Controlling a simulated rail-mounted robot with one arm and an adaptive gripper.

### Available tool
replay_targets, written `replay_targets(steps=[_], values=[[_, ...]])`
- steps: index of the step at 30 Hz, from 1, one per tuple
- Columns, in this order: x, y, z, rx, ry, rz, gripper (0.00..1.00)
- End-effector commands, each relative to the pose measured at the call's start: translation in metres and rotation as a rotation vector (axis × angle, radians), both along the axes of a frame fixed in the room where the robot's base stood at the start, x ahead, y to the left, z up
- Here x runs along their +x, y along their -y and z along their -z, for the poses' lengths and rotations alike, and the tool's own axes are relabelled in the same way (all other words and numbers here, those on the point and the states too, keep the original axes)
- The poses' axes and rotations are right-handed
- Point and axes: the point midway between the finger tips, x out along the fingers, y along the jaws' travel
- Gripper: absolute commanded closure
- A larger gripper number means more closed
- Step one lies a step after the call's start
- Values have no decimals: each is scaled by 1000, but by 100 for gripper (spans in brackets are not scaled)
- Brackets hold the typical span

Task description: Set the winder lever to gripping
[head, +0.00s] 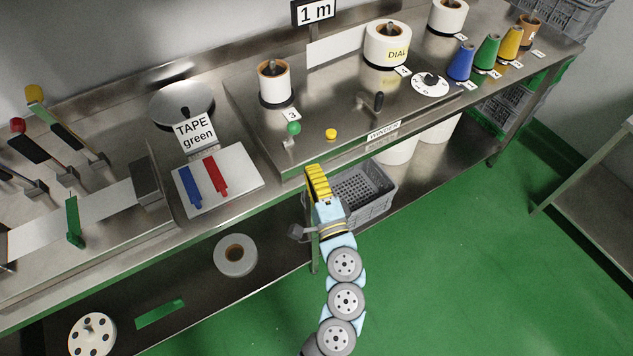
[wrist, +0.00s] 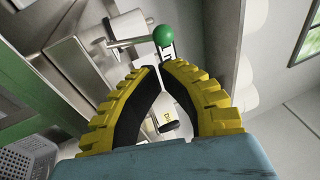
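The winder machine, with its WINDER label (head: 384,131), has a lever with a green ball knob (head: 293,128) at its front left. I cannot tell which one is called the winder lever. My gripper (head: 314,170), with yellow fingers, is in front of the winder's front edge, below and right of the green knob. In the wrist view the green knob (wrist: 163,35) shows beyond the fingertips (wrist: 160,67), apart from them. The fingers have a narrow gap at the tips and hold nothing.
A yellow button (head: 331,134) is right of the green knob. A white roll on a spindle (head: 275,84) stands behind, with a dial (head: 431,84) to the right. A grey crate (head: 370,200) sits below the bench edge. A tape plate (head: 240,180) lies left.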

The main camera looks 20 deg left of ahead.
Motion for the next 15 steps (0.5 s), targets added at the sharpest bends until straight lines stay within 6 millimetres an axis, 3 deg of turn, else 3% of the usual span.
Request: replay_targets(steps=[15], values=[[49,-39,-13,-2,-2,-3,100]])
